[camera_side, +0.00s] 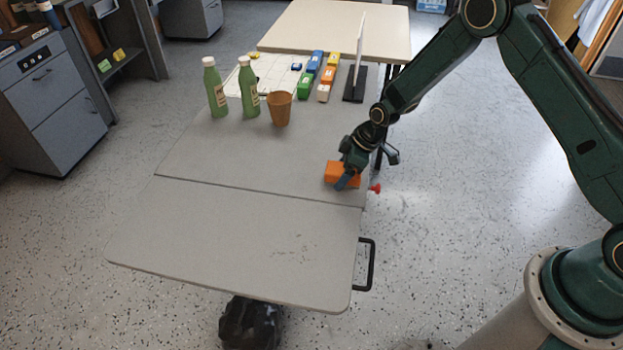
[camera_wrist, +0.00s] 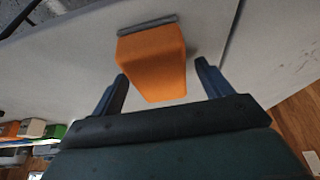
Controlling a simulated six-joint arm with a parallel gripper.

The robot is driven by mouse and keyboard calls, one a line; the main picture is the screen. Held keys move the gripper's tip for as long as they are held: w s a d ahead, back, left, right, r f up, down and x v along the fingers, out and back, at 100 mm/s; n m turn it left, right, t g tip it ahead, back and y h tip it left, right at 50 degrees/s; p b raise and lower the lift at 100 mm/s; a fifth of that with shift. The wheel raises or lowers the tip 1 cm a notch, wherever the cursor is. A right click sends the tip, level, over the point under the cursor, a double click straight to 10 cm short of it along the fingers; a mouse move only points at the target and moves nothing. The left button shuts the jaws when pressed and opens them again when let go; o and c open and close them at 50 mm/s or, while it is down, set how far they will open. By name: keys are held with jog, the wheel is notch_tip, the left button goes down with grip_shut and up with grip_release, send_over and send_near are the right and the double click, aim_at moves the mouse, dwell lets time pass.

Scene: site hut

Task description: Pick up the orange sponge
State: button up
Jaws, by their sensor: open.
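The orange sponge (camera_side: 334,173) lies on the grey table near its right edge in the side view. In the wrist view the sponge (camera_wrist: 153,62) is an orange block with a grey strip along its far side. My gripper (camera_side: 347,181) is down at the sponge and partly covers it in the side view. In the wrist view my gripper (camera_wrist: 164,80) is open, with one finger on either side of the sponge's near end. Gaps show between the fingers and the sponge. I cannot tell whether the fingertips touch the table.
Two green bottles (camera_side: 215,88) and a brown cup (camera_side: 281,108) stand further back on the table (camera_side: 240,235). Several coloured blocks (camera_side: 306,85) and an upright panel on a black base (camera_side: 354,84) are at the back right. The table's front half is clear.

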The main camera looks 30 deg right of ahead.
jog(key=shift+f, duration=0.25)
dwell(0.4)
jog(key=shift+c, duration=0.2)
jog(key=c, duration=1.1)
notch_tip(320, 180, up, 21)
jog(key=shift+f, duration=0.2)
dwell(0.4)
